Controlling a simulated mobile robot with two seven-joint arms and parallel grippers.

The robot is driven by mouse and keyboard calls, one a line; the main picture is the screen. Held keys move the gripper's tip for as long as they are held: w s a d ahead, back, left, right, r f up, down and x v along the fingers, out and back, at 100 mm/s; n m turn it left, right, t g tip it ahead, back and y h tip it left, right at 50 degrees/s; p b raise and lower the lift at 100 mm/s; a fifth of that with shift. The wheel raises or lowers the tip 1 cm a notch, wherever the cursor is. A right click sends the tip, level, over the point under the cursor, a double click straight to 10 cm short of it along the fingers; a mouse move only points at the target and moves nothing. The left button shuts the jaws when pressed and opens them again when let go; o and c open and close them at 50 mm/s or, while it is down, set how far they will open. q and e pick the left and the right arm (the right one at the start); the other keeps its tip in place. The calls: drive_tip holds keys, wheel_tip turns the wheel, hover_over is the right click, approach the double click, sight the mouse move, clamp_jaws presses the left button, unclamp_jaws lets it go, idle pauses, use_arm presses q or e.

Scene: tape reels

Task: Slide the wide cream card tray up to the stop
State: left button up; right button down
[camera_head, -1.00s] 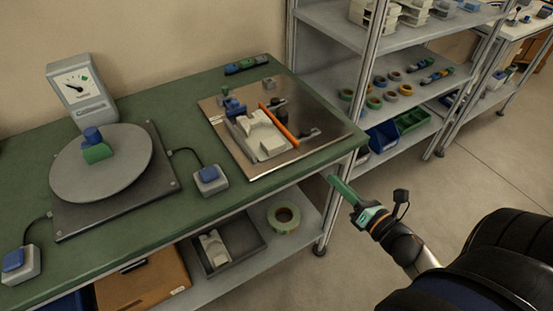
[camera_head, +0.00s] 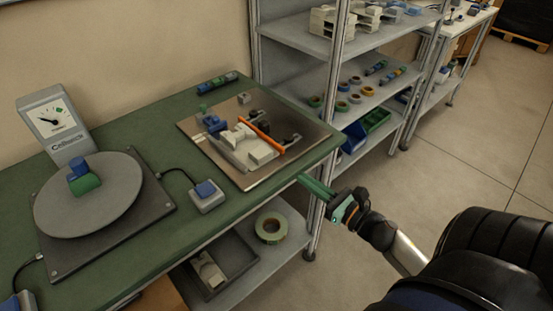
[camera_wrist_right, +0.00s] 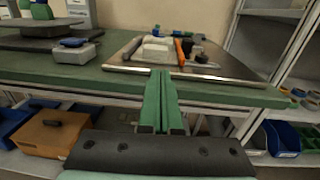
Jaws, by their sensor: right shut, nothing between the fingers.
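The cream card tray (camera_head: 235,148) lies on a shiny metal plate (camera_head: 240,182) near the right end of the green bench. It carries pale blocks, and it also shows in the right wrist view (camera_wrist_right: 155,52). An orange bar (camera_head: 263,135) runs beside it on its right; I cannot tell whether they touch. I cannot tell which part is the stop. My right gripper (camera_head: 303,180) has green fingers and is shut and empty, off the front right edge of the bench. In the right wrist view its fingers (camera_wrist_right: 160,85) point toward the tray. My left gripper is not in view.
A round grey turntable (camera_head: 90,210) with a blue and green piece stands at the left, with a dial gauge (camera_head: 55,122) behind. A blue-button box (camera_head: 206,195) sits between turntable and plate. A shelf rack (camera_head: 330,70) stands beyond the bench; floor at right is clear.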

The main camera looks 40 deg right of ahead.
sight(269, 154)
drive_tip(key=w, duration=0.3)
drive_tip(key=w+a+p, duration=0.1)
drive_tip(key=w, duration=0.6)
drive_tip(key=shift+w+a, duration=0.15)
drive_tip(key=shift+a, duration=0.05)
drive_tip(key=shift+w, duration=0.15)
drive_tip(key=shift+w+a+b, duration=0.2)
drive_tip(key=shift+w+b, duration=0.2)
drive_tip(key=shift+w, duration=0.8)
drive_tip(key=shift+s+d, duration=0.1)
